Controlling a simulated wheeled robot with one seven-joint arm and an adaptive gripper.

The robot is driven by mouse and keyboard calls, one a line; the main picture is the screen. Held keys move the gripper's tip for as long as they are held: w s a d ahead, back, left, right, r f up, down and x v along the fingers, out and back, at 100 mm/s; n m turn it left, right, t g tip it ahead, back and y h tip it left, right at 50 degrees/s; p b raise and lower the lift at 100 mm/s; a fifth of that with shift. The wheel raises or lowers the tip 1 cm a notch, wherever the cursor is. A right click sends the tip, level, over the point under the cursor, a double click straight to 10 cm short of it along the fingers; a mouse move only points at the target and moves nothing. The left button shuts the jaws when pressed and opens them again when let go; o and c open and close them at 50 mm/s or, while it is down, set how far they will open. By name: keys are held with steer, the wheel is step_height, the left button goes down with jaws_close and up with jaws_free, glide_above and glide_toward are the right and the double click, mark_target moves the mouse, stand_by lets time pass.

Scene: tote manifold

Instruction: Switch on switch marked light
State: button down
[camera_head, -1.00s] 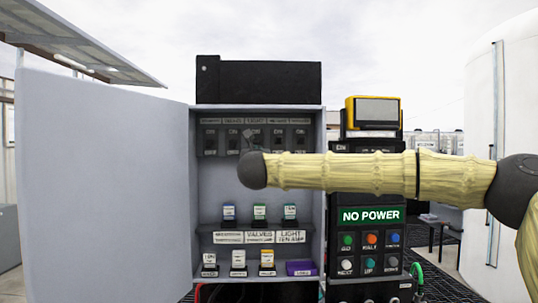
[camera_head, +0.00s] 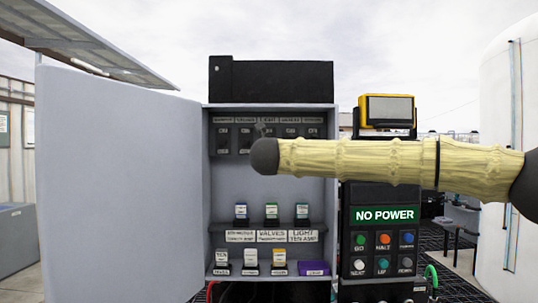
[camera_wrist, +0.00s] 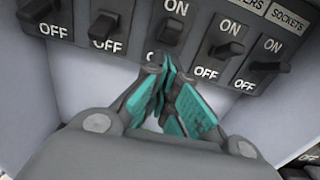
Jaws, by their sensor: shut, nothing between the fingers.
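A row of dark toggle switches runs across the upper part of the open grey cabinet (camera_head: 328,170). A strip of labels sits above them; the middle one appears to read LIGHT (camera_head: 267,119), though it is small. In the wrist view the middle switch (camera_wrist: 172,30) has ON above and OFF below its lever; its own label is out of frame. I cannot tell its lever position for certain. My gripper (camera_wrist: 170,78), with teal finger pads, is shut and empty, just below this middle switch. I cannot tell whether it touches. In the head view my arm partly hides it.
Neighbouring switches stand close on both sides, including one under a SOCKETS label (camera_wrist: 289,18). The cabinet door (camera_head: 120,190) stands open at left. Lower shelves hold several small blocks and a purple box (camera_head: 313,268). A panel reading NO POWER (camera_head: 385,215) stands at right.

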steer(key=s+f+b, duration=0.1)
steer(key=s+b, duration=0.5)
steer(key=s, duration=0.5)
steer(key=shift+a, duration=0.25)
steer(key=shift+f, duration=0.15)
